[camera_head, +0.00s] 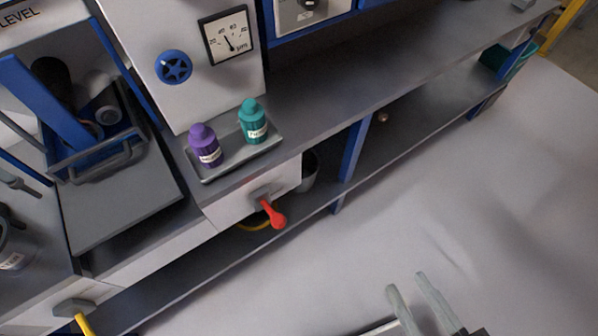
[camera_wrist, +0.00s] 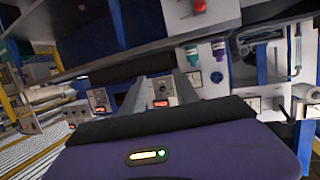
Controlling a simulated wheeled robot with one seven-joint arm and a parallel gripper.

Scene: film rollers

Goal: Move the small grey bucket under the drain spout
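A grey, rounded container that looks like the small grey bucket (camera_head: 309,175) stands on the lower shelf, partly hidden behind the white front panel. The drain valve (camera_head: 262,196) sticks out from that panel with a red handle (camera_head: 275,215). Its spout opening cannot be made out. A yellow curved piece (camera_head: 255,224) shows below it, partly hidden. My gripper (camera_head: 407,283) is open and empty, over the floor in front of the bench, to the lower right of the valve and apart from everything. Its two separated fingers also show in the wrist view (camera_wrist: 160,88).
A tray (camera_head: 235,165) with a purple bottle (camera_head: 205,148) and a teal bottle (camera_head: 253,123) sits above the valve. A dark labelled can (camera_head: 12,250) and a yellow handle (camera_head: 83,324) are at left. The lower shelf right of the blue post (camera_head: 352,155) is mostly clear.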

